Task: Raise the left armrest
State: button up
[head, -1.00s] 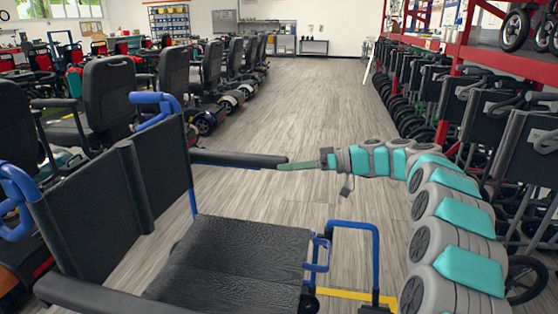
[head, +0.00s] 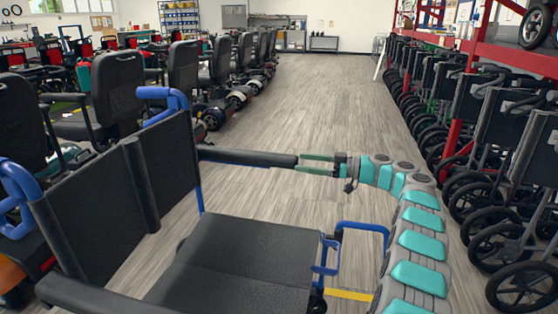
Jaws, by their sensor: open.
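A wheelchair with blue tubing, a black seat (head: 240,250) and a black backrest (head: 98,205) fills the lower left. Facing out from its backrest, its left armrest is the far one (head: 245,157), a black padded bar lying about level. The near armrest (head: 110,299) is also down, cut by the bottom edge. My gripper (head: 299,163) is open at the front tip of the far armrest. One green finger shows slightly higher than the other, around or just off the tip. I cannot tell whether they touch it.
Mobility scooters with black seats (head: 183,68) stand in a row behind the wheelchair. Folded wheelchairs (head: 495,125) line the right under a red rack (head: 510,60). The wood-look floor aisle (head: 310,100) between the rows is clear.

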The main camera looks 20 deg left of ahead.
aim_at(283, 160)
jog(key=shift+s+a+p, duration=0.15)
jog(key=shift+a+p, duration=0.25)
jog(key=shift+a, duration=1.55)
jog(key=shift+s+a+p, duration=0.1)
jog(key=shift+a+p, duration=0.25)
jog(key=shift+a, duration=1.55)
jog(key=shift+c, duration=0.3)
grip_shut()
